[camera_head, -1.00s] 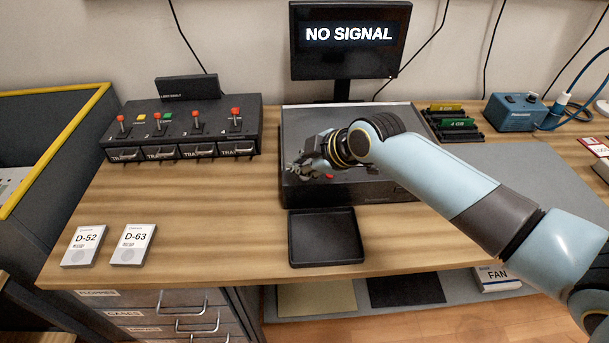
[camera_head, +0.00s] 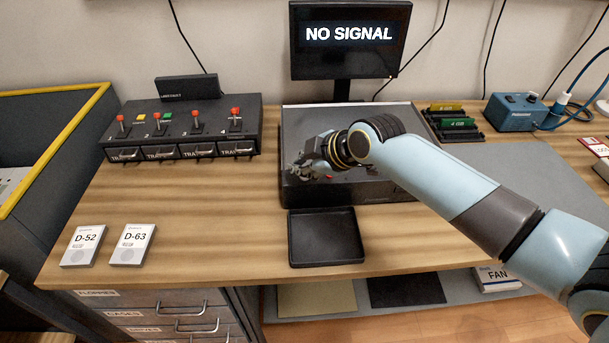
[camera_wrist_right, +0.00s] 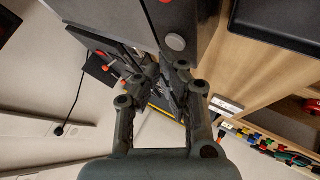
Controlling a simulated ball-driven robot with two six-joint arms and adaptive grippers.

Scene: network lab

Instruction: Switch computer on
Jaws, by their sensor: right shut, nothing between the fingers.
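The computer (camera_head: 410,187) is a flat dark grey case on the wooden desk, below the monitor (camera_head: 350,62), which reads "NO SIGNAL". A small red button (camera_head: 329,178) shows at the case's front, just right of my right fingertips. In the right wrist view, a round grey button (camera_wrist_right: 175,42) is on the dark case, with a red one (camera_wrist_right: 165,1) at the top edge. My right gripper (camera_head: 297,171) is shut and empty over the case's left front part; its fingertips also show in the right wrist view (camera_wrist_right: 166,76). I cannot tell whether it touches the case. My left gripper is not in view.
An empty black tray (camera_head: 291,240) lies in front of the computer. A box with red-knobbed levers (camera_head: 253,140) stands left. Cards D-52 (camera_head: 85,246) and D-63 (camera_head: 133,245) lie front left. A blue device (camera_head: 514,115) stands back right. The left desk middle is clear.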

